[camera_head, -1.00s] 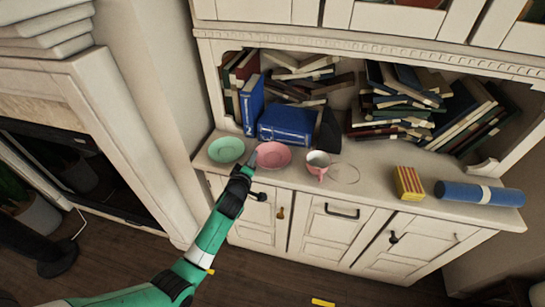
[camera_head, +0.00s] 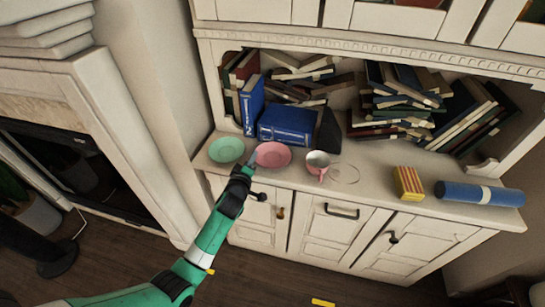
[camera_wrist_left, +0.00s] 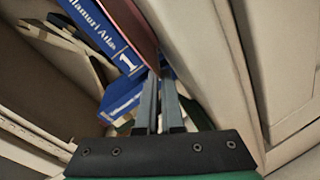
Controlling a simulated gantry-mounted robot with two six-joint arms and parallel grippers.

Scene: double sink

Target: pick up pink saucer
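The pink saucer (camera_head: 274,153) lies on the cabinet top in the head view, between the green saucer and the pink cup. My left gripper (camera_head: 250,160) reaches up from below, its fingertips at the saucer's left front rim. In the left wrist view my left gripper (camera_wrist_left: 161,105) shows two grey fingers nearly parallel, with a narrow gap between them. My right gripper is not in view.
A green saucer (camera_head: 226,149) is close on the left. A pink cup (camera_head: 318,164) stands on the right. Blue books (camera_head: 287,124) are just behind. A yellow-and-red box (camera_head: 408,183) and a blue roll (camera_head: 478,194) lie farther right. Bare cabinet top shows between cup and box.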

